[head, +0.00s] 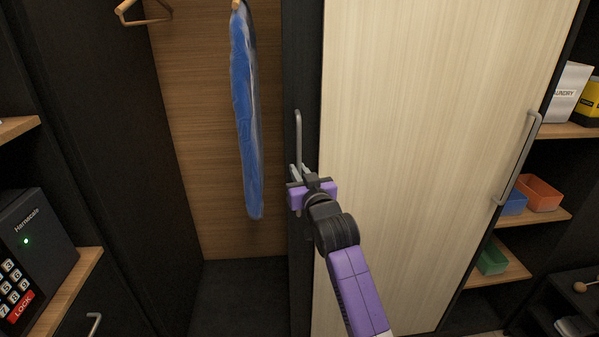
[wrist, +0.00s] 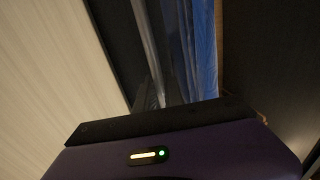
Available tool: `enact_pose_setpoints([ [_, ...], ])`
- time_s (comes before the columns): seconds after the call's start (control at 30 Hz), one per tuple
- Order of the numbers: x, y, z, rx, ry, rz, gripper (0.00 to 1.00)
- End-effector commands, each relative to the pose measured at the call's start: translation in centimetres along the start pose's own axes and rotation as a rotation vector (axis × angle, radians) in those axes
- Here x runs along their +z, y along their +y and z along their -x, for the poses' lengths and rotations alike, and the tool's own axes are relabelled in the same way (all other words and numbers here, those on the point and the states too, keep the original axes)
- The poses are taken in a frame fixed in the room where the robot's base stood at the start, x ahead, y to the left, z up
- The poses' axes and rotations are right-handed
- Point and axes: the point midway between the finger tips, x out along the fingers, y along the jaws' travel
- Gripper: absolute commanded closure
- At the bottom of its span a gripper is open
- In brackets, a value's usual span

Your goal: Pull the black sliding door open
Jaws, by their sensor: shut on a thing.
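The black sliding door (head: 301,60) shows as a narrow dark upright strip between the open closet and a pale wood door. Most of it is hidden behind the pale door. Its grey bar handle (head: 298,128) stands upright on the strip. My gripper (head: 298,173) is shut on the lower part of the handle. In the wrist view the handle (wrist: 146,45) runs down to the fingertips, with the black door (wrist: 112,35) to its left. The gripper's dark housing hides the lower part of that view.
The pale wood door (head: 430,130) has its own grey handle (head: 518,160) at right. The open closet holds a blue bagged garment (head: 243,100) and a wooden hanger (head: 145,12). A black safe (head: 35,245) sits at left. Shelves with small colored bins (head: 540,193) stand at right.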

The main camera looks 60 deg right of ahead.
Motion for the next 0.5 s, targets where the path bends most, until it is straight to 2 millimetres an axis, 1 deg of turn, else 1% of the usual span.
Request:
enact_pose_setpoints([
  [0.27, -0.13, 0.10, -0.04, 0.002, 0.003, 0.000, 1.00],
  [0.3, -0.13, 0.10, -0.04, 0.002, 0.003, 0.000, 0.85],
  [0.33, -0.13, 0.10, -0.04, 0.002, 0.003, 0.000, 0.80],
  [0.5, -0.10, 0.06, -0.03, 0.001, 0.002, 0.000, 0.78],
])
